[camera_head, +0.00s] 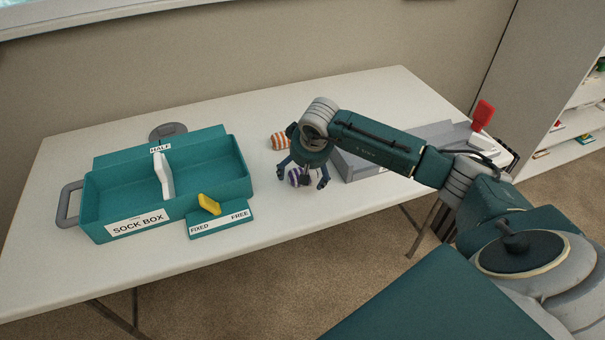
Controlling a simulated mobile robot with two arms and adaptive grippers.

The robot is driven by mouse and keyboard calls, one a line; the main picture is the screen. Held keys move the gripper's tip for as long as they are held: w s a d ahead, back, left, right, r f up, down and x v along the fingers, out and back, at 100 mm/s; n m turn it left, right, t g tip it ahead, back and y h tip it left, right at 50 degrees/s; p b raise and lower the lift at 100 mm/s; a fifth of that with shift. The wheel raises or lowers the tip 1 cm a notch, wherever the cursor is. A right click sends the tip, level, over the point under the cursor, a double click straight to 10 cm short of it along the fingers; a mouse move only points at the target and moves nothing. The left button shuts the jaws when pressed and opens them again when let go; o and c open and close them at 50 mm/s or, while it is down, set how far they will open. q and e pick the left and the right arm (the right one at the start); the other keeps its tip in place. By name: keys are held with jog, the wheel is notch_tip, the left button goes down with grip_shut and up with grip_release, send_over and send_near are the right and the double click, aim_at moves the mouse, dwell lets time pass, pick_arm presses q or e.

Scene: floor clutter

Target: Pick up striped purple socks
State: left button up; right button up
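The striped purple socks (295,178), a small purple and white roll, lie on the white table near its middle. My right gripper (303,180) comes in from the right and points down over them. Its fingers look spread, one to the left of the socks and one to the right. The gripper body hides part of the socks, and I cannot tell whether the fingers touch them. My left gripper is not in view.
Orange striped socks (279,141) lie just behind my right gripper. A teal sock box (107,209) with a white divider (163,176) and yellow lever (209,204) stands at left. The table's front middle is clear.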

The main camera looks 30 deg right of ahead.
jog(key=shift+w+f, duration=0.1)
jog(key=shift+f, duration=0.1)
jog(key=c, duration=1.3)
jog(key=shift+r, duration=0.1)
